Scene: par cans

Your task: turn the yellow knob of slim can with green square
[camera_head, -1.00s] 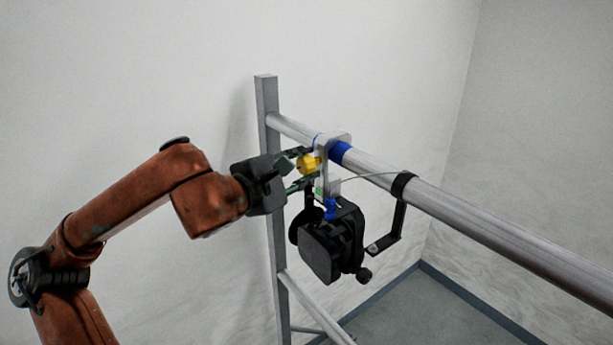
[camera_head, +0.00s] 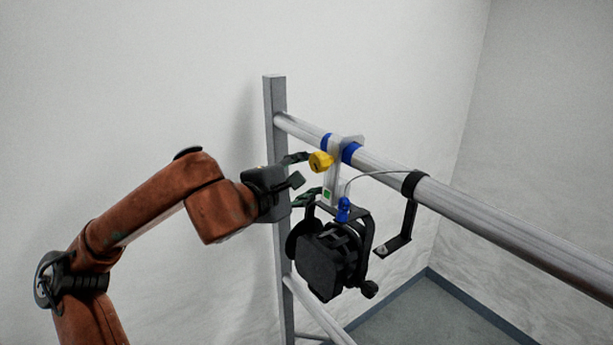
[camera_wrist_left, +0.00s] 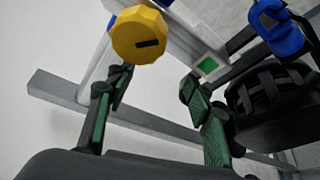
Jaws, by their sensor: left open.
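The slim can (camera_head: 330,262) is a black lamp hanging from a metal rail by a grey clamp. A green square (camera_head: 327,195) marks the clamp; it also shows in the left wrist view (camera_wrist_left: 208,66). The yellow knob (camera_head: 320,162) sticks out on the left side of the clamp. In the left wrist view the knob (camera_wrist_left: 139,36) is large, with a dark slot on its face. My left gripper (camera_head: 303,176) is open, just left of the knob and slightly below it. Its fingers are apart with nothing between them. My right gripper is out of view.
The metal rail (camera_head: 480,222) runs from an upright post (camera_head: 275,105) toward the lower right. A black bracket (camera_head: 404,225) hangs from it, right of the can. A blue knob (camera_head: 343,208) sits atop the can. White walls stand behind.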

